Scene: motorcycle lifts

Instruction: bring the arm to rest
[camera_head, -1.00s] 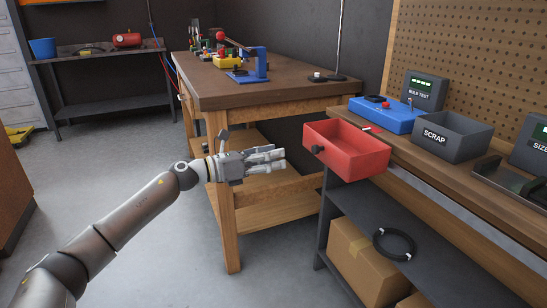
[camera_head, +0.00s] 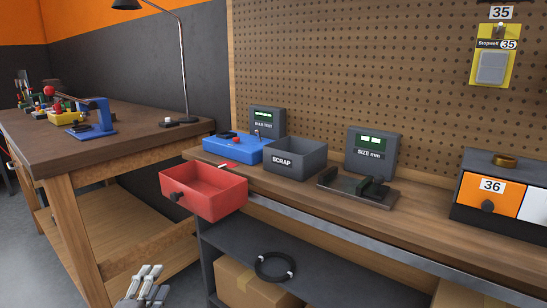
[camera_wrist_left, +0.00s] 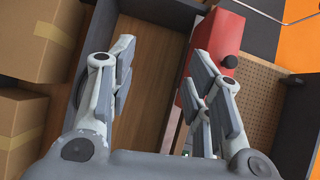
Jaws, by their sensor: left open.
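My left gripper (camera_head: 148,285) shows at the bottom edge of the head view, low in front of the wooden bench and left of the shelf under the counter. In the left wrist view its fingers (camera_wrist_left: 160,85) are spread apart with nothing between them. The red drawer (camera_head: 204,190) juts out over the counter's front edge, above and to the right of the gripper. In the wrist view the red drawer (camera_wrist_left: 222,50) shows behind the right-hand fingers, and I cannot tell the distance. The rest of my left arm is out of the head view. My right gripper is not in view.
The counter (camera_head: 310,200) carries a blue tester (camera_head: 235,147), a grey SCRAP bin (camera_head: 293,160), a size gauge (camera_head: 357,187) and an orange drawer unit (camera_head: 487,190). Below are a cardboard box (camera_head: 240,285) and a black ring (camera_head: 275,267). A wooden bench (camera_head: 90,150) stands left.

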